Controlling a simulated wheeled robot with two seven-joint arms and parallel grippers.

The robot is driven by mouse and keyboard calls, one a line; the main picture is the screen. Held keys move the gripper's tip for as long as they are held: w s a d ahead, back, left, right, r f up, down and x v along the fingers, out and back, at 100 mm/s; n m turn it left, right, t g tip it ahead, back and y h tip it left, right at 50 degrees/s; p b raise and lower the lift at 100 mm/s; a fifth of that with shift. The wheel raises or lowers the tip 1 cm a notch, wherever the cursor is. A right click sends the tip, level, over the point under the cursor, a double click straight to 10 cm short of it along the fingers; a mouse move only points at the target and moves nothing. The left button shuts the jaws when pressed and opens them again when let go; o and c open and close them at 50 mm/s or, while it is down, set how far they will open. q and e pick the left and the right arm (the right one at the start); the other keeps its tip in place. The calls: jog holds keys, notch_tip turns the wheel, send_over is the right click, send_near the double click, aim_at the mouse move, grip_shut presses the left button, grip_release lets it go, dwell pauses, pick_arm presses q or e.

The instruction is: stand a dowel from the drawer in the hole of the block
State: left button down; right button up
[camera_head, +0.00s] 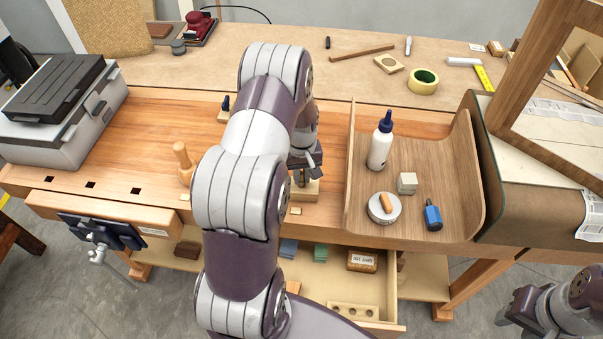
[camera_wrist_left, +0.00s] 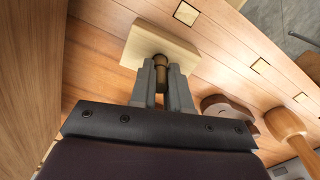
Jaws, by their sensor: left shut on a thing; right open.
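The pale wooden block (camera_head: 313,190) lies on the bench under my left gripper (camera_head: 301,174). In the left wrist view the block (camera_wrist_left: 143,38) is just beyond the fingertips (camera_wrist_left: 161,66). My left gripper is shut on a short brown dowel (camera_wrist_left: 160,74), whose end points at the block. The hole is hidden, so I cannot tell whether the dowel end is inside it or just above. The open drawer (camera_head: 388,290) is below the bench front and holds a pale rack with several holes (camera_head: 353,311). My right gripper (camera_head: 510,309) is open and empty at the lower right, away from the bench.
A wooden tray (camera_head: 455,170) right of the block holds a glue bottle (camera_head: 381,143), a round tin (camera_head: 383,208), a small pale cube (camera_head: 407,183) and a blue bottle (camera_head: 432,215). A wooden mallet (camera_head: 183,160) stands left. A grey toolbox (camera_head: 60,110) is far left.

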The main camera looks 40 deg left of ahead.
pick_arm(q)
jog(key=shift+f, duration=0.35)
dwell(0.4)
jog(key=c, duration=0.6)
grip_release()
notch_tip(320, 180, up, 8)
jog(key=p, duration=0.6)
jog(key=shift+r, duration=0.1)
dwell(0.3)
